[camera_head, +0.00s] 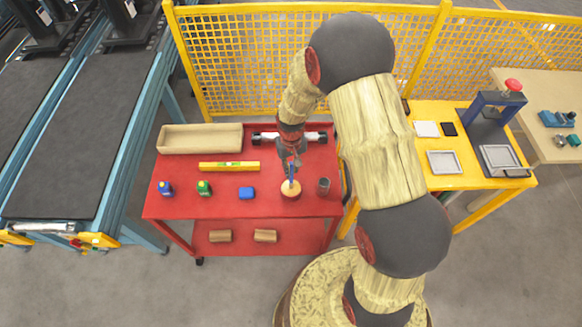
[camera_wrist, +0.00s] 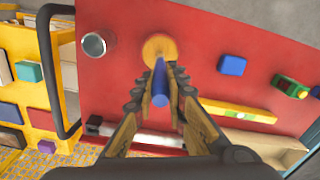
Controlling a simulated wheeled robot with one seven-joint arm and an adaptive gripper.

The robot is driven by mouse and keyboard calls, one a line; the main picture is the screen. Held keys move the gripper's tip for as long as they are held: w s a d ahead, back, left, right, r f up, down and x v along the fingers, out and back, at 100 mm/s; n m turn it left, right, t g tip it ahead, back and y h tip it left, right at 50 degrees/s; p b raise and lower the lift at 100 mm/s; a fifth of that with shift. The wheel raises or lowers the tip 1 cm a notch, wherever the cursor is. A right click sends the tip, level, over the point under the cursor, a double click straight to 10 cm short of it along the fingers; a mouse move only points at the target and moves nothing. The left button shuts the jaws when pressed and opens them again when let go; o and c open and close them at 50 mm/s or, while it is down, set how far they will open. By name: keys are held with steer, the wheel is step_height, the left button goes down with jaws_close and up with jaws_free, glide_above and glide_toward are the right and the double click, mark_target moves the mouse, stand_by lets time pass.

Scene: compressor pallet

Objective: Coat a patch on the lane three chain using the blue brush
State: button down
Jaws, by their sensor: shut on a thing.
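My gripper (camera_head: 290,160) is over the red cart, pointing down, and is shut on the blue brush (camera_head: 291,173). In the wrist view the blue brush (camera_wrist: 160,86) stands between my fingertips (camera_wrist: 160,84). The lower end of the brush meets or overlaps a round tan pot or disc (camera_head: 291,190), also in the wrist view (camera_wrist: 159,46); I cannot tell whether it is inside. Dark conveyor lanes (camera_head: 60,135) with blue frames lie at the left, away from my gripper. I cannot make out a chain or which lane is three.
A yellow mesh fence (camera_head: 250,70) stands behind. A yellow table (camera_head: 465,185) is to the right.

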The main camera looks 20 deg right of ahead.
steer(key=shift+r+p, duration=1.8)
steer(key=shift+r, duration=1.65)
steer(key=shift+f, duration=0.1)
